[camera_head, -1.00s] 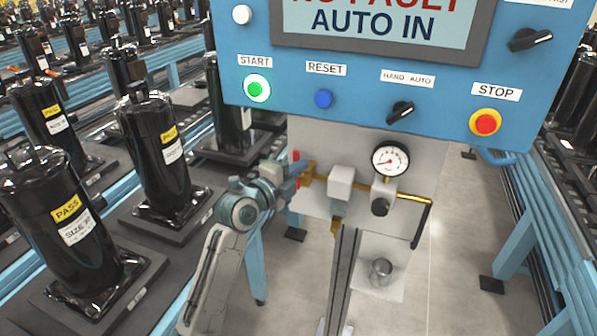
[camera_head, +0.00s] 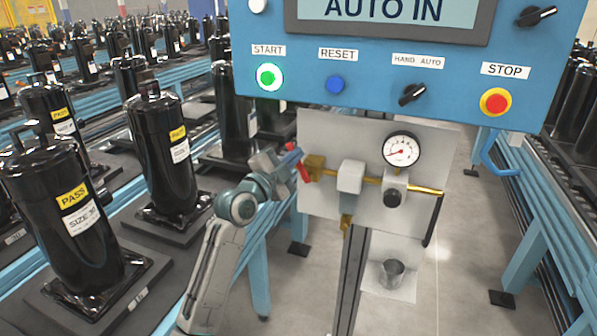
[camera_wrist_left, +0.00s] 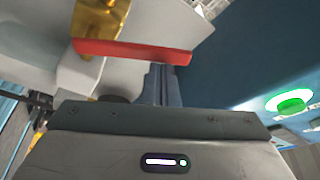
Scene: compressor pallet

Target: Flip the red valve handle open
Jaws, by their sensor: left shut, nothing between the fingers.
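The red valve handle (camera_head: 304,172) is a short bar on the brass valve (camera_head: 315,166), at the left end of the brass pipe under the blue panel. In the head view it leans, its upper end to the left. In the left wrist view the red handle (camera_wrist_left: 130,52) lies nearly level across the picture, below the brass valve (camera_wrist_left: 98,20). My left gripper (camera_head: 286,162) is at the handle's left side. In the wrist view its shut, empty fingers (camera_wrist_left: 165,80) reach the handle's right part; whether they touch it I cannot tell. My right gripper is not in view.
The blue control panel (camera_head: 440,90) with buttons hangs just above the valve. A pressure gauge (camera_head: 401,150) and grey fittings sit to the right on the backing plate (camera_head: 330,125). Black compressors (camera_head: 160,155) stand on pallets at left. Grey floor (camera_head: 455,230) is clear at right.

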